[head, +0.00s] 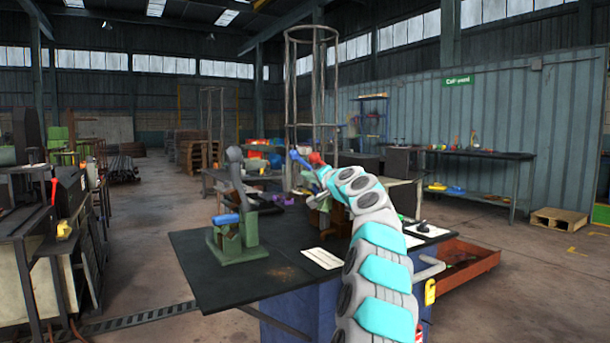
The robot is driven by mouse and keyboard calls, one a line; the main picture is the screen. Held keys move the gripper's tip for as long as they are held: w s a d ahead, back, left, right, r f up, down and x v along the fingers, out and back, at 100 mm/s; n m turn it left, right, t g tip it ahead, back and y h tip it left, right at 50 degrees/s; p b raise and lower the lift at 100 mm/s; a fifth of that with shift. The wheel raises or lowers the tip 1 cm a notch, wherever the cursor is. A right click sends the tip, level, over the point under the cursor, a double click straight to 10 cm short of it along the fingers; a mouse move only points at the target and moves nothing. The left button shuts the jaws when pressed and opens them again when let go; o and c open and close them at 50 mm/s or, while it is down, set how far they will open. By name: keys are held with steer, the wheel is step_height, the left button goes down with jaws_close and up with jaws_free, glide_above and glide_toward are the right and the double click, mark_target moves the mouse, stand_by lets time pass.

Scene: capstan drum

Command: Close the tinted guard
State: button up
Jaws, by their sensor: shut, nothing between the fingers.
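My gripper (308,163) is at the end of my white and turquoise arm, raised above the far part of the dark bench (215,285). It is small here, shut, with nothing between its fingers. Blue and red parts show at its tip. Below it, a brown and green device (318,217) stands on the bench, largely hidden behind my arm. I cannot make out the tinted guard or its position, nor whether my gripper touches anything.
A green machine (238,240) with an upright grey lever and a blue part stands on the bench's left. A white sheet (322,258) lies near the middle. A red drawer (468,266) juts out at right. The bench's front left is clear.

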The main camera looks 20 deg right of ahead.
steer(key=o, duration=0.7)
steer(key=shift+f, duration=0.15)
steer(key=shift+s+d, duration=0.1)
steer(key=shift+s, duration=0.1)
steer(key=shift+s+d+b, duration=0.2)
steer(key=shift+s+b, duration=0.2)
steer(key=shift+s, duration=0.85)
steer(key=shift+s+d+b, duration=0.15)
steer(key=shift+s+b, duration=0.3)
steer(key=shift+s, duration=0.75)
steer(key=shift+s+d+b, duration=0.2)
steer(key=shift+s+b, duration=0.2)
steer(key=shift+s, duration=0.85)
